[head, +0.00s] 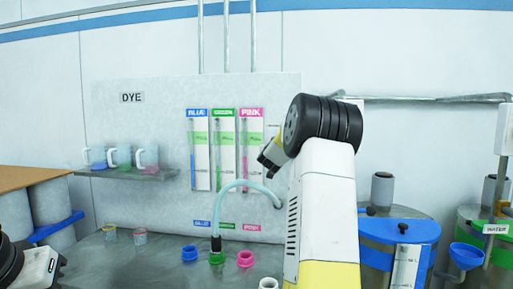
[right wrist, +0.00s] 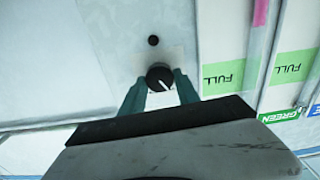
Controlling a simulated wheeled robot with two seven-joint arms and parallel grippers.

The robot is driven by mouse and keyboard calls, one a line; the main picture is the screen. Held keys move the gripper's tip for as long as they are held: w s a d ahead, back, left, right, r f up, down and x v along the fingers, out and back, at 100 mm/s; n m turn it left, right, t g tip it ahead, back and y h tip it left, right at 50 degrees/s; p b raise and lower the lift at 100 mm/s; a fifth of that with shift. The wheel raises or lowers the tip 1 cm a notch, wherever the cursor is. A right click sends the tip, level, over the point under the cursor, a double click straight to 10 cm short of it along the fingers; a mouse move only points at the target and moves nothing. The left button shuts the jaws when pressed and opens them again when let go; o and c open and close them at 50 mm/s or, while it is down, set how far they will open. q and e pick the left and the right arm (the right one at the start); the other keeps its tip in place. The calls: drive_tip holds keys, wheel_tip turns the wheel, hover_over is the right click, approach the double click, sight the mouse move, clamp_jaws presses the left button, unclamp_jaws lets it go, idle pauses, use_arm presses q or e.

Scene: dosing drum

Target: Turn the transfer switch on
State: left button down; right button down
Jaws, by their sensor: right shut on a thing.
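The transfer switch, a round black knob (right wrist: 159,74) with a white pointer mark, is on the pale panel in the right wrist view. Its mark points toward the lower right of that picture. My right gripper (right wrist: 160,82) is shut on the knob, one teal finger on each side. In the head view the right gripper (head: 271,155) is partly visible at the panel, right of the pink gauge, and my arm hides the switch. Part of my left gripper (head: 42,268) shows at the lower left; its fingers cannot be made out.
Blue, green and pink gauges (head: 224,150) hang left of my right arm. A pale hose (head: 237,184) runs from the green port (head: 216,258) toward the panel. A shelf (head: 125,173) holds jugs. Drums with blue (head: 400,229) and green lids stand at right.

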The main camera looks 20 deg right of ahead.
drive_tip(key=shift+m, duration=0.3)
drive_tip(key=m, duration=1.1)
drive_tip(key=shift+d, duration=0.1)
drive_tip(key=shift+f+m, duration=0.1)
drive_tip(key=shift+m, duration=0.2)
idle(0.4)
drive_tip(key=c, duration=0.9)
unclamp_jaws()
drive_tip(key=shift+s, duration=0.1)
drive_tip(key=v, duration=0.7)
drive_tip(key=shift+s, duration=0.35)
